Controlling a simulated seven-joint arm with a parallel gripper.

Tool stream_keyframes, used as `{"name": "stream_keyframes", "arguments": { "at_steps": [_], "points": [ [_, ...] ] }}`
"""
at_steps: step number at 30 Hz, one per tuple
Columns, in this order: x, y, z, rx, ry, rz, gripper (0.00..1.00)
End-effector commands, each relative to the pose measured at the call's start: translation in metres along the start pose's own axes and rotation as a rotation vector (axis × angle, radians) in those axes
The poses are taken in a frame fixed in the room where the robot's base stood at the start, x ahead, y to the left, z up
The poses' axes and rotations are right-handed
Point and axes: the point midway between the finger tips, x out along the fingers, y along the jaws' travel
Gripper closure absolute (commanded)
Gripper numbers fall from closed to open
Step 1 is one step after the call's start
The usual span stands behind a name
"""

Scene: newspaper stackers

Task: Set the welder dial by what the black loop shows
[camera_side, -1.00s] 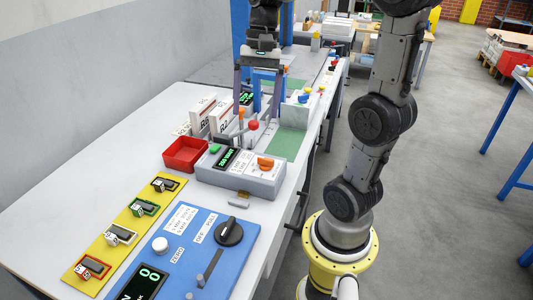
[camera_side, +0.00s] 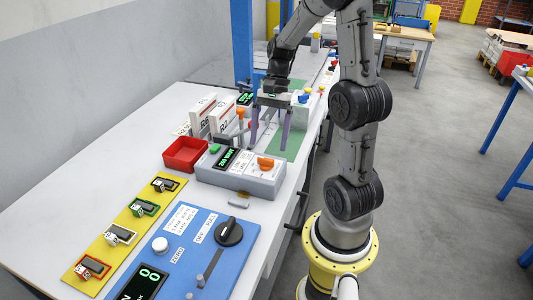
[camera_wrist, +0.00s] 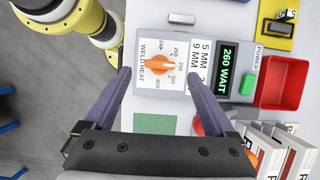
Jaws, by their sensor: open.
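The welder (camera_side: 243,181) is a grey box on the bench with an orange dial (camera_side: 265,162) on its top. In the wrist view the dial (camera_wrist: 162,64) sits on a white plate marked WELD HEAT, with numbers around it; I cannot read its setting surely. The welder's display (camera_wrist: 229,70) reads 260 WAIT in green. A black-framed piece (camera_side: 165,184), apparently the black loop, is on the yellow board; its reading is too small. My gripper (camera_side: 268,147) is open and empty above the welder's far side; in the wrist view its fingertips (camera_wrist: 159,73) flank the dial.
The yellow board (camera_side: 92,258) also carries green, white and red framed pieces. A red tray (camera_side: 185,154) is left of the welder, with upright white binders (camera_side: 201,114) behind. A blue panel (camera_side: 220,278) with a black knob is nearer. A green pad (camera_side: 293,140) lies beyond.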

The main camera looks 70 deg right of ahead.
Motion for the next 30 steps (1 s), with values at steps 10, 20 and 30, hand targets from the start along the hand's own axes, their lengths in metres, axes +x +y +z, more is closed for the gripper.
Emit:
{"name": "stream_keyframes", "arguments": {
  "at_steps": [10,20,30],
  "points": [
    [0.043,0.0,0.001,-0.001,-0.001,0.001,0.1],
    [0.046,0.0,0.0,-0.001,0.001,0.0,0.1],
    [0.046,0.0,0.0,-0.001,0.001,0.0,0.68]
  ]
}}
